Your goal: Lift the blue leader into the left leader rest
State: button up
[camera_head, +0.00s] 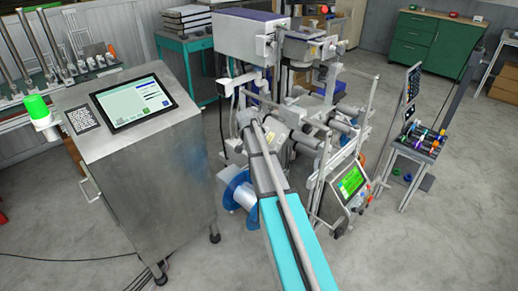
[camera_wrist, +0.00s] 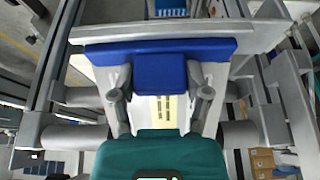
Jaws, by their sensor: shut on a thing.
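The blue leader (camera_wrist: 210,48) is a blue bar with a square blue tab at its middle, seen in the wrist view. My gripper (camera_wrist: 160,74) is shut on this tab, one grey finger at each side. The bar lies across the picture just below a pale grey crosspiece (camera_wrist: 180,30); I cannot tell whether they touch. In the head view my arm covers the gripper and the leader. I cannot pick out the left leader rest with certainty in either view.
The grey machine frame (camera_head: 326,125) with rollers surrounds the gripper closely. A blue-flanged reel (camera_head: 236,192) sits low on its left. A steel cabinet with a tablet (camera_head: 133,101) stands left. A cart with coloured rolls (camera_head: 418,145) stands right. The floor in front is clear.

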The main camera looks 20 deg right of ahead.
jog(key=shift+f, duration=0.25)
jog(key=o, duration=1.3)
jog(key=shift+w, duration=0.1)
jog(key=shift+a, duration=0.1)
jog(key=s+a+r+n+y+p, duration=0.1)
jog(key=s+a+r+n+p, duration=0.2)
jog(key=s+a, duration=0.4)
jog(key=s+a+r+n+g+y+p, duration=0.1)
jog(key=s+a+r+n+y+p, duration=0.1)
jog(key=s+a+r+n+p, duration=0.2)
jog(key=s+a+r+n+y+p, duration=0.1)
jog(key=s+a+r+n+p, duration=0.2)
jog(key=s+a+n, duration=0.4)
jog(key=shift+s+a+r+g+p, duration=0.1)
jog(key=shift+s+a+p, duration=0.15)
jog(key=shift+s+a, duration=0.9)
jog(key=shift+s+a+r+g+p, duration=0.1)
jog(key=shift+s+a+p, duration=0.2)
jog(key=shift+s+a, duration=0.8)
jog(key=shift+s+a+r+g+p, duration=0.1)
jog(key=shift+s+a+p, duration=0.3)
jog(key=shift+s, duration=1.35)
jog(key=shift+a, duration=0.1)
